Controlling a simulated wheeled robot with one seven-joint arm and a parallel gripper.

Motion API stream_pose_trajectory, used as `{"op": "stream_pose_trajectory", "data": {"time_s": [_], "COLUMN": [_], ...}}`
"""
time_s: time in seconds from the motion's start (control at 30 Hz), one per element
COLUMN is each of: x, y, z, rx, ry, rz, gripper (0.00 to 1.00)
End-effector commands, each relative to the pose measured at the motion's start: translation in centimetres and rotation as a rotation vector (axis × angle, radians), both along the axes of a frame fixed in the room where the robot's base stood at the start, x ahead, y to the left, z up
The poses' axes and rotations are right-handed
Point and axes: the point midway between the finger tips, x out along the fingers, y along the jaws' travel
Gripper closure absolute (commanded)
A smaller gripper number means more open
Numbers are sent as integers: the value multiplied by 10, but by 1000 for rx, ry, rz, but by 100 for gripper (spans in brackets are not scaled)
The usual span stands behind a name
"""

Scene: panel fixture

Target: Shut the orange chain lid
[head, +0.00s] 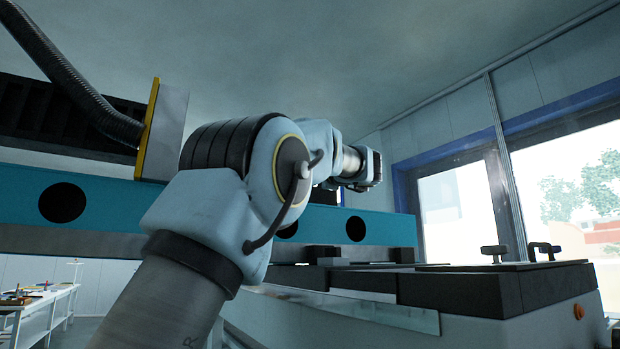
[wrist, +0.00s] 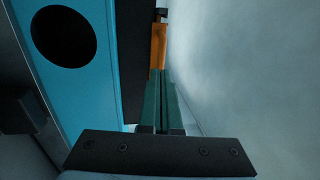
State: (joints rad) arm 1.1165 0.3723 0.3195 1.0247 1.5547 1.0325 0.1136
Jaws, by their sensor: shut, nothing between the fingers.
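In the wrist view, a narrow orange piece (wrist: 158,45) with a dark end stands just beyond my fingertips, seen nearly edge-on; it looks like the orange chain lid. How far open it is cannot be told. My gripper (wrist: 161,73) has its green fingers together and empty, pointing toward the orange piece. Whether they touch cannot be told. In the head view, my gripper (head: 370,168) is a dark shape at the arm's end, its fingers not clear. An orange-yellow edged plate (head: 148,128) stands left of my arm; I cannot tell whether it is the same piece.
A blue beam (head: 95,200) with round dark holes runs behind my arm; it also fills the left of the wrist view (wrist: 85,90). A dark ribbed hose (head: 75,80) hangs at upper left. A machine bed (head: 480,288) lies at lower right. The space above is free.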

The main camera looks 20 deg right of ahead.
Motion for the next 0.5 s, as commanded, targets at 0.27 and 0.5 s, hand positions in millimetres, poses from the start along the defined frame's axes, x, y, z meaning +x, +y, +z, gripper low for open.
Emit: {"op": "stream_pose_trajectory", "data": {"time_s": [0.27, 0.5], "x": [-24, -58], "y": [-6, -13], "z": [-9, -16], "rx": [-2, -3], "ry": [1, 1], "rz": [-3, -4], "gripper": [100, 100]}}
